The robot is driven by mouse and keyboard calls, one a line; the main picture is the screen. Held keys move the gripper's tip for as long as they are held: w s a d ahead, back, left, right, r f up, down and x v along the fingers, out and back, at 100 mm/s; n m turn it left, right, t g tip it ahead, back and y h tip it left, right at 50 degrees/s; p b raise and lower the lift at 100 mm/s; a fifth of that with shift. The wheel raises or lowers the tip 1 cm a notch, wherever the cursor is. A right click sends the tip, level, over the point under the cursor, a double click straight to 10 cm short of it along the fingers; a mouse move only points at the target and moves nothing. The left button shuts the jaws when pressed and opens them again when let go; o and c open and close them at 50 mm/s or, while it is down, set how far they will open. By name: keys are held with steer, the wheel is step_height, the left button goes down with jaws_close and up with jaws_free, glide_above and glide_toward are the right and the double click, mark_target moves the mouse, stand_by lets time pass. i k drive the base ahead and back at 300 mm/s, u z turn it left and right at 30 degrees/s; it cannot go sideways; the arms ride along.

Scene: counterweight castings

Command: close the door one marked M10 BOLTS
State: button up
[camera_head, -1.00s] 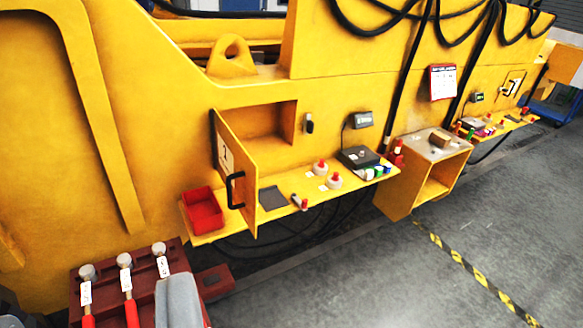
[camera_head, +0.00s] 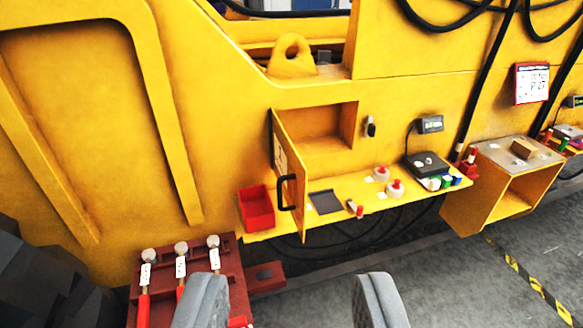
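A yellow door (camera_head: 291,170) with a black handle (camera_head: 286,192) stands swung open on the left side of a recessed box (camera_head: 330,125) in the yellow casting. A pale label (camera_head: 279,155) is on the door, but I cannot read its marking. The inside of the box shows and looks empty. My gripper (camera_head: 293,300) is at the bottom of the view, its two grey fingers wide apart with nothing between them. It is nearer the camera than the door and apart from it.
A yellow shelf (camera_head: 335,213) below the box holds a red bin (camera_head: 256,207), red-topped bottles (camera_head: 381,174) and a black scale (camera_head: 426,165). A dark red rack (camera_head: 212,245) with hammers stands at lower left. A yellow open box (camera_head: 515,190) juts out at right.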

mark_target(290, 172)
steer(key=i, duration=0.95)
steer(key=u, duration=0.1)
